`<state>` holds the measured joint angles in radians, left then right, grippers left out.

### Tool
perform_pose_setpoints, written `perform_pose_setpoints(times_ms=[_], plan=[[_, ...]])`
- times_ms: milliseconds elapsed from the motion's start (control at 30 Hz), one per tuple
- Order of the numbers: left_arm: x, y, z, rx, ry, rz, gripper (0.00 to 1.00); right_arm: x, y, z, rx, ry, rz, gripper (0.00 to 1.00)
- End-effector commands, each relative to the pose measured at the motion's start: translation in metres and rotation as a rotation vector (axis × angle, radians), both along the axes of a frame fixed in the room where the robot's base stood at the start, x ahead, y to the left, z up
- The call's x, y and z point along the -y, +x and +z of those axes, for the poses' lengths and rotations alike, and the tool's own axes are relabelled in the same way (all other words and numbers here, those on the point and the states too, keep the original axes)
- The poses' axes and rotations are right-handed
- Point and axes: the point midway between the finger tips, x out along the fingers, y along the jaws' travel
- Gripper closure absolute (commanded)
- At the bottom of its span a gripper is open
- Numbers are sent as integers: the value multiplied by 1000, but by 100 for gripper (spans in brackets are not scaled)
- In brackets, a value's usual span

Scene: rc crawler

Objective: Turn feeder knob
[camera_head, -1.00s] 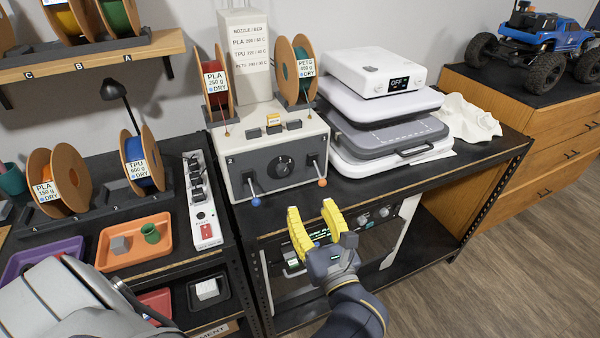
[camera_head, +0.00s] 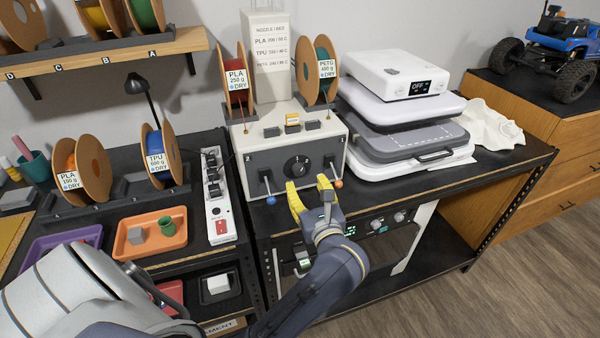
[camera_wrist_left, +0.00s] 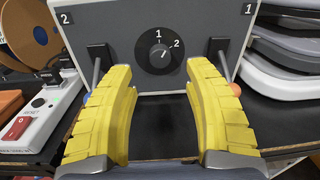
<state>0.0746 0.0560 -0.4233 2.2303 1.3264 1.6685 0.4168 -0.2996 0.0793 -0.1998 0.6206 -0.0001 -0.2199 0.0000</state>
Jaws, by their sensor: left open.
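The feeder is a light box (camera_head: 245,168) with a dark grey front panel. Its round black knob (camera_head: 297,167) sits mid-panel. In the left wrist view the knob (camera_wrist_left: 158,57) has marks 1 and 2 above it, and its pale pointer line seems to slant up and right towards 2. My left gripper (camera_head: 307,184) has yellow fingers and is open and empty, just in front of and below the knob. In the left wrist view the knob shows between and beyond the fingertips (camera_wrist_left: 160,76), apart from them. My right gripper is not in view.
A blue-tipped lever (camera_head: 270,199) and an orange-tipped lever (camera_head: 338,183) flank the knob, close to my fingers. Two spools, red (camera_head: 238,80) and green (camera_head: 318,72), stand on the feeder. A stacked white machine (camera_head: 410,120) stands to the right. A power strip (camera_head: 219,205) is left.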

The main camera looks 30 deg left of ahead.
Motion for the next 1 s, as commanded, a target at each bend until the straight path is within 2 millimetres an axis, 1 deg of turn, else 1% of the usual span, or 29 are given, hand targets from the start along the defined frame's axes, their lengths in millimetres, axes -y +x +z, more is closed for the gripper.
perform_pose_setpoints(times_ms=[33,200,400,600,933,1000], plan=[[-7,6,1,1,3,1,49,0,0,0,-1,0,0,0],[-25,22,1,0,3,1,49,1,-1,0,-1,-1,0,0],[-38,34,0,0,1,0,49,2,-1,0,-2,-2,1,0],[-44,39,0,0,0,0,49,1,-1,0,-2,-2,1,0],[-45,39,0,0,0,0,48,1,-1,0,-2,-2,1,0],[-45,40,0,0,0,0,56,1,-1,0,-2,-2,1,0]])
